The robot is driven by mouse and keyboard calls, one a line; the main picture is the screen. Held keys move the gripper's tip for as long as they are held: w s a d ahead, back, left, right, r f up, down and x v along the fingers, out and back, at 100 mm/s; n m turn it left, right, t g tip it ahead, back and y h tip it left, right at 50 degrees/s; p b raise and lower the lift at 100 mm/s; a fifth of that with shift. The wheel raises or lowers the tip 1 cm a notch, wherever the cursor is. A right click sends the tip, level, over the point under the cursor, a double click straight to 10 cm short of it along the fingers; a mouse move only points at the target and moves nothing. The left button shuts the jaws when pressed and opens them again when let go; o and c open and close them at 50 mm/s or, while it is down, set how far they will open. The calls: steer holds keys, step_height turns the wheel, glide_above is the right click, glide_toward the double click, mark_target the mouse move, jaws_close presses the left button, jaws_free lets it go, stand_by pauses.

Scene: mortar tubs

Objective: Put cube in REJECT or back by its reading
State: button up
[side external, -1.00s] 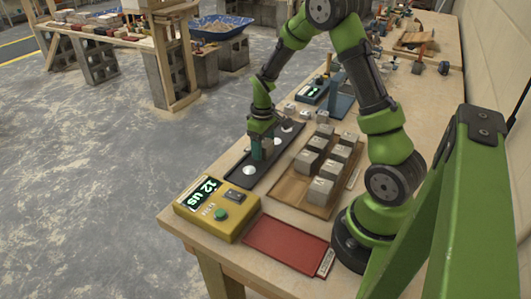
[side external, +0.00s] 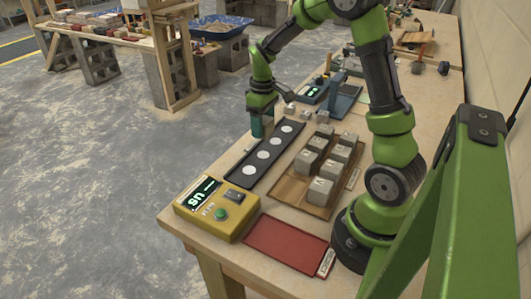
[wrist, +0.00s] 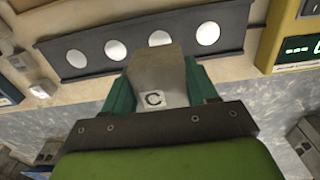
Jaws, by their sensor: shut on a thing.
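My gripper (side external: 262,128) is shut on a grey concrete cube, held in the air beside the far end of the black strip (side external: 244,181). In the wrist view the cube (wrist: 160,72) sits between my teal fingers, with a letter C on its face. The yellow meter (side external: 207,222) has a green button; its display shows dashes and "us". A red tray (side external: 285,246) lies at the front edge, its label (side external: 326,263) unreadable. A brown tray (side external: 287,190) holds several grey cubes (side external: 320,191) and has bare wood at its near left.
Several white discs line the black strip, which is empty of cubes. Small grey blocks (side external: 289,109) and a blue device (side external: 313,93) stand farther back. The red tray is empty. Wall at right.

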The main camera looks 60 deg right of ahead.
steer(key=r, duration=0.3)
steer(key=shift+a+r, duration=0.2)
steer(key=shift+a, duration=0.05)
steer(key=shift+s+a+r, duration=0.55)
steer(key=shift+s+r, duration=0.05)
steer(key=shift+s, duration=0.25)
steer(key=s+a, duration=0.4)
steer(key=s, duration=0.3)
glide_above(293, 186)
step_height(293, 186, down, 7)
steer(key=shift+f, duration=0.15)
steer(key=shift+d+f, duration=0.1)
steer(key=shift+f, duration=2.35)
steer(key=shift+f, duration=0.15)
steer(key=o, duration=1)
steer(key=shift+c, duration=0.2)
